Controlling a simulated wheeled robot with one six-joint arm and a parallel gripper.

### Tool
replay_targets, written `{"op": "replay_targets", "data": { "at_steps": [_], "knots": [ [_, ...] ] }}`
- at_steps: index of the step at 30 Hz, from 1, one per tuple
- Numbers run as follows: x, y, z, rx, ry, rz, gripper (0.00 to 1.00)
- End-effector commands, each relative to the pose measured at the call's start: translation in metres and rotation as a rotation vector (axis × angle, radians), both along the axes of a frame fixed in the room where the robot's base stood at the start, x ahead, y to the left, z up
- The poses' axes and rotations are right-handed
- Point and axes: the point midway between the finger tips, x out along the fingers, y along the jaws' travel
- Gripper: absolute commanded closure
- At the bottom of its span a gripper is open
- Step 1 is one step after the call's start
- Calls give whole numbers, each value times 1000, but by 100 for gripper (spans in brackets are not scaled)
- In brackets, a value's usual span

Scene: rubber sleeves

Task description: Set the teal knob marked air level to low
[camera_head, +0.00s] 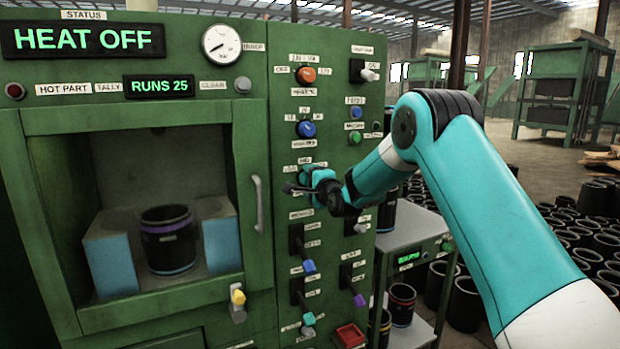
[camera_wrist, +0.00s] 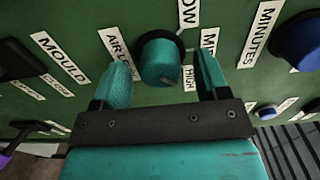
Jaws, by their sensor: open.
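The teal knob (camera_wrist: 160,62) stands out from the green panel in the wrist view, with the AIR LEVEL label to its left. Label plates around it read partly cut off "OW" above, what looks like MID to the right, and HIGH below. A dark mark on the lower right of its face lies towards HIGH. My gripper (camera_wrist: 163,66) is open, one finger on each side of the knob, with gaps visible; I cannot tell how deep the fingers reach. In the head view my gripper (camera_head: 312,190) is at the panel, and the knob is hard to separate from it.
On the panel, an orange knob (camera_head: 306,75) and a blue knob (camera_head: 306,129) sit above my gripper. Black levers with blue (camera_head: 309,266) and purple (camera_head: 359,300) tips are below. The cabinet's door handle (camera_head: 258,204) is to the left. A status display (camera_head: 82,39) reads HEAT OFF.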

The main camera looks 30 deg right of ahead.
Motion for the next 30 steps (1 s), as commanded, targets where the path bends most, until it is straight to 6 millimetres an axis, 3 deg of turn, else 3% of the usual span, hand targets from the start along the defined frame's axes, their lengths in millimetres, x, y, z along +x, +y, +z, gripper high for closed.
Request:
{"op": "replay_targets", "data": {
  "at_steps": [10, 16, 30],
  "knots": [
    [4, 0, 0, 0, 0, 0, 34],
    [3, 0, 0, 0, 0, 0, 80],
    [3, 0, -4, -95, -1, 1, 81]
  ]
}}
